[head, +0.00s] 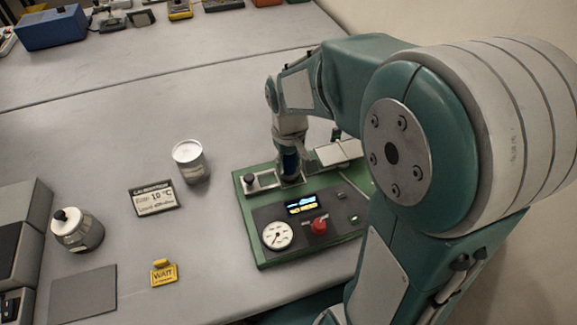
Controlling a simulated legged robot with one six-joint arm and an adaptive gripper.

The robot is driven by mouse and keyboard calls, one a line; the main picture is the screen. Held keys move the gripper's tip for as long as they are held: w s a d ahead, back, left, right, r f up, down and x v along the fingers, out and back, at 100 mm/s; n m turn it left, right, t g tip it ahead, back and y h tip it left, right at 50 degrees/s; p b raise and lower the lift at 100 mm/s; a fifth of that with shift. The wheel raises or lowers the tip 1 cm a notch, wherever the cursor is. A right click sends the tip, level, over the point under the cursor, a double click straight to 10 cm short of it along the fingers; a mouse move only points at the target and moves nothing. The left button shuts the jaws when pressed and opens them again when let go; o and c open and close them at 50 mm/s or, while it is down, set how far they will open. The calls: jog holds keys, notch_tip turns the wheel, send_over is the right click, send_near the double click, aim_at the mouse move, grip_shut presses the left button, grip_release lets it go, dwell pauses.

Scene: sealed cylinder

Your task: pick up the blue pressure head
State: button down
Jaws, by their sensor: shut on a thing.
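My gripper (290,154) points down over the back of the green test unit (250,236). It is shut on the blue pressure head (289,163), of which only a small dark blue part shows between the fingers. The lower end of the head is close to the unit's top. I cannot tell whether it touches the unit or is just above it.
The unit carries a gauge (277,235), a lit display (301,204) and a red button (319,226). A white-topped cylinder (190,161), a calibration sign (154,198), a yellow WAIT sign (164,273) and a knobbed metal jar (77,230) stand left.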

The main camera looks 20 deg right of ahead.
jog(key=s+r, duration=1.1)
jog(key=s, duration=0.3)
jog(key=shift+w, duration=0.1)
